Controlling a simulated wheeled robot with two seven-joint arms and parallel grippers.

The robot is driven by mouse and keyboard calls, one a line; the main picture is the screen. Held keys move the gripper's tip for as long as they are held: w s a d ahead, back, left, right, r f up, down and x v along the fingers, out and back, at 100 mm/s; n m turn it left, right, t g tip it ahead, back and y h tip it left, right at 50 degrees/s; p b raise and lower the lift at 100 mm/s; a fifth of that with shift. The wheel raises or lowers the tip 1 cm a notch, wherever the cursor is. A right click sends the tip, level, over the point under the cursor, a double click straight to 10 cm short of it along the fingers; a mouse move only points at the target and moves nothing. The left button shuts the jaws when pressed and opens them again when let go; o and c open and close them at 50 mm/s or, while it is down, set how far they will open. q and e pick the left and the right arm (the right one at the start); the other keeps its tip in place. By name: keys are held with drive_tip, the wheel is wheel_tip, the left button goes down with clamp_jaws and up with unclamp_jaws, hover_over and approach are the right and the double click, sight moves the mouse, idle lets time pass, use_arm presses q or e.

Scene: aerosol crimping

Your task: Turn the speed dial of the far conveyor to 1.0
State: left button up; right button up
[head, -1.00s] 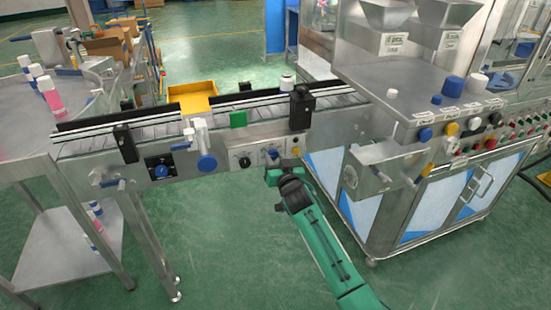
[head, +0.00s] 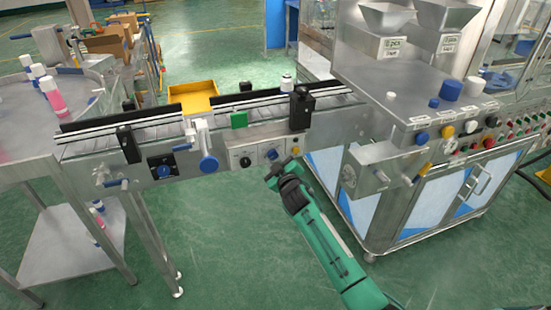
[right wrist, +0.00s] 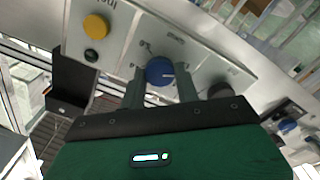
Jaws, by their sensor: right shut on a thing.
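A blue round dial (head: 271,154) with a pale pointer mark sits on the light front panel of the conveyor (head: 232,133). The dial also shows in the right wrist view (right wrist: 160,71), between the two fingers of my right gripper (right wrist: 177,78), with printed marks around it. My right gripper, also in the head view (head: 282,168), is in front of the panel and shut on this dial. The printed scale is too small and tilted to read the setting. My left gripper is not in view.
A second blue dial (head: 162,172) sits on a dark plate farther left. A dark knob (head: 245,162) is beside the gripped dial; a yellow button (right wrist: 96,27) shows in the wrist view. A steel machine cabinet (head: 420,200) stands right. Green floor in front is free.

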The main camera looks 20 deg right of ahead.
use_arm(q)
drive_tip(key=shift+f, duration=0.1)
use_arm(e)
drive_tip(key=shift+n, duration=0.5)
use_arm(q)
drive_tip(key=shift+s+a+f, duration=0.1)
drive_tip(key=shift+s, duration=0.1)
use_arm(e)
drive_tip(key=o, duration=1)
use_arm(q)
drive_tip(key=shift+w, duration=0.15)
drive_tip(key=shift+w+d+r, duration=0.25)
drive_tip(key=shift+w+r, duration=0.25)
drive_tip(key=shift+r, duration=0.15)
use_arm(e)
drive_tip(key=shift+s+d, duration=0.2)
drive_tip(key=shift+s, duration=6.7)
